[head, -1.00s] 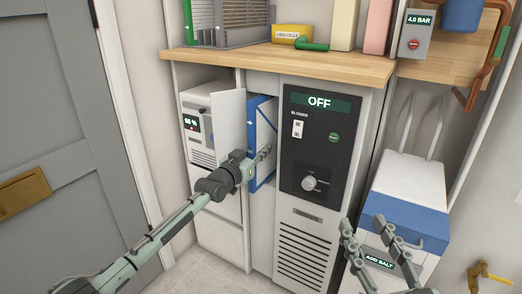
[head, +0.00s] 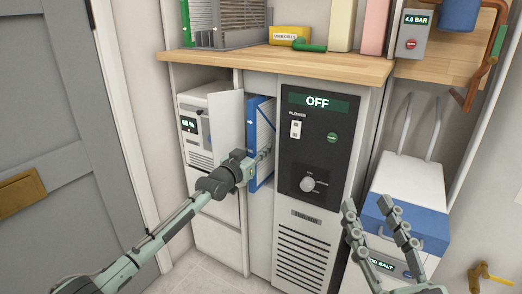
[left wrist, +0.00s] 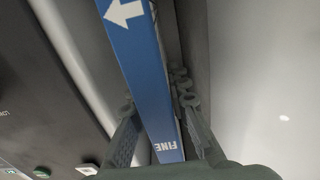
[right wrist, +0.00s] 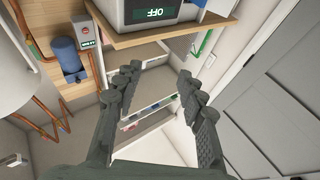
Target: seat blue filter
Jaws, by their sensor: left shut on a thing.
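The blue filter (head: 261,125) stands upright in the narrow slot between the white unit at left and the black blower panel. Its blue frame edge carries a white arrow, and its pleated face shows partly. In the left wrist view the filter (left wrist: 140,75) shows the word FINE and runs between my fingers. My left gripper (head: 262,155) is shut on the filter's near edge; its fingertips are partly hidden. My right gripper (head: 372,212) is open and empty in front of the blue and white salt box; it also shows open in the right wrist view (right wrist: 155,80).
An open white door flap (head: 227,122) stands just left of the filter. The blower panel (head: 310,150) reads OFF. A wooden worktop (head: 280,64) overhangs the slot. The salt box (head: 405,212) stands at right. A grey door (head: 50,120) is at far left.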

